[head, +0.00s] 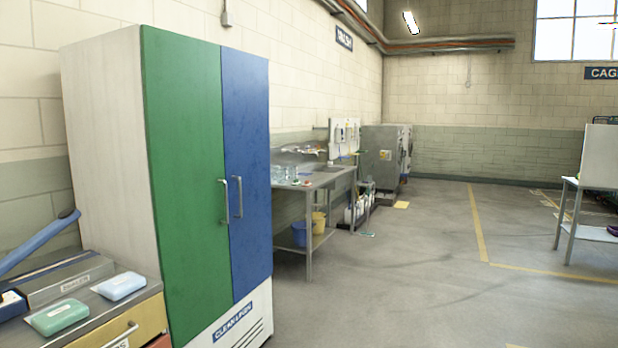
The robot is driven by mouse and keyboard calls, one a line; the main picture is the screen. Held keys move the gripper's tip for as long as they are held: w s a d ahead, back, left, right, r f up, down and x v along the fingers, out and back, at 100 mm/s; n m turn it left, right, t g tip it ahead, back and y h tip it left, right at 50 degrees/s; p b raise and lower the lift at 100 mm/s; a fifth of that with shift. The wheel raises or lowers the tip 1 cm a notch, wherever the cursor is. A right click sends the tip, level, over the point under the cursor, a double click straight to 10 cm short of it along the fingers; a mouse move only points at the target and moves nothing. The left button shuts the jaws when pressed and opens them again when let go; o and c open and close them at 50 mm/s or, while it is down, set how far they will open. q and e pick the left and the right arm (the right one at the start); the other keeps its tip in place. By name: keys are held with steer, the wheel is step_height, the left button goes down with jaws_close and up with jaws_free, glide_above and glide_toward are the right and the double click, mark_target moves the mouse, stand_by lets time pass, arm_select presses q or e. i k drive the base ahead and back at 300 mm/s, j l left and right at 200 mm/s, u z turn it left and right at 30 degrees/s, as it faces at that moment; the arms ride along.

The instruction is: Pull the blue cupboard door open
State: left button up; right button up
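The blue cupboard door (248,150) is the right-hand door of a tall pale cupboard at the left of the head view. It looks shut, flush beside the green door (185,180). Its upright metal bar handle (238,197) sits near its left edge, next to the green door's handle (224,200). Neither of my grippers shows in the head view, and nothing touches the blue door or its handle.
Beyond the cupboard stands a metal sink bench (330,178). The floor (400,280) in front and to the right is clear.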

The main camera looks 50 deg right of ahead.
mark_target(245, 76)
steer(key=z, duration=1.25)
steer(key=i+l, duration=0.1)
steer(key=i, duration=0.3)
steer(key=l+z, duration=0.05)
